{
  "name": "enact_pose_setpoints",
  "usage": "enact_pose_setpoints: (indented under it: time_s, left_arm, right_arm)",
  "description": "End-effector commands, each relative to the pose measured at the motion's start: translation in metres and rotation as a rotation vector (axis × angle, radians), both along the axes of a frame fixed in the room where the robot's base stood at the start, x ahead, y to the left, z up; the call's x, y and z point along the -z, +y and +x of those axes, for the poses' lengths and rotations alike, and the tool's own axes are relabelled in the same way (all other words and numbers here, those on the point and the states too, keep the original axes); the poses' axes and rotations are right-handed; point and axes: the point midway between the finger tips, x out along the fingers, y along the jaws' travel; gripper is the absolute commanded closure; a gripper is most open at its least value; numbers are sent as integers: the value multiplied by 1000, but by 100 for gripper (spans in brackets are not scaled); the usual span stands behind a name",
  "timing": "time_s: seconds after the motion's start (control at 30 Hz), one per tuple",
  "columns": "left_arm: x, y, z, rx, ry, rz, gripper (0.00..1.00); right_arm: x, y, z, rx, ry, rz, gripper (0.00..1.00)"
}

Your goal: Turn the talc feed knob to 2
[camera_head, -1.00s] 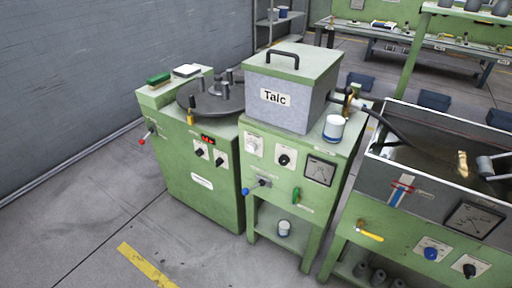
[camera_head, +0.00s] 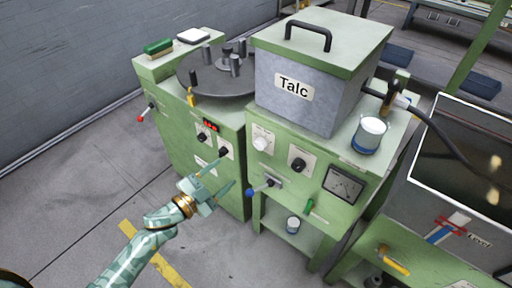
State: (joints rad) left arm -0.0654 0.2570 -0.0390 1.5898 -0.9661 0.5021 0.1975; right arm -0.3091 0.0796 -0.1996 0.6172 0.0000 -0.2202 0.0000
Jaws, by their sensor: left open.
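The talc machine has a grey hopper labelled "Talc" (camera_head: 292,88) with a green lid. Its green front panel carries a white knob (camera_head: 261,143) and, to its right, a black knob (camera_head: 298,164) on a white plate. The lettering is too small to read, so I cannot tell which is the talc feed knob or its setting. My left gripper (camera_head: 221,177) is open and empty, left of this panel and in front of the neighbouring cabinet, apart from both knobs in the picture. My right gripper is not in view.
A blue-tipped lever (camera_head: 262,187), a green handle (camera_head: 309,206) and a gauge (camera_head: 343,185) sit on the same panel. A white-and-blue cup (camera_head: 369,135) stands by the hopper. The left cabinet (camera_head: 190,143) has two black knobs. The water trough (camera_head: 455,190) stands right.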

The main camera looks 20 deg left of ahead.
Motion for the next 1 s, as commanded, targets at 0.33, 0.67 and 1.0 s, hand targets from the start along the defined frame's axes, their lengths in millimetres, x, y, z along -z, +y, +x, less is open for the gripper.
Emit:
enact_pose_setpoints:
  time_s: [0.33,0.67,1.0]
  left_arm:
    - [3,-36,81,-2,0,-1,46]
    - [2,-54,119,-2,2,-2,46]
    - [1,-54,121,-3,2,-1,57]
  right_arm:
    - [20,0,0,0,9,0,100]
    - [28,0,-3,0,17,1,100]
    - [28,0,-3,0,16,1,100]
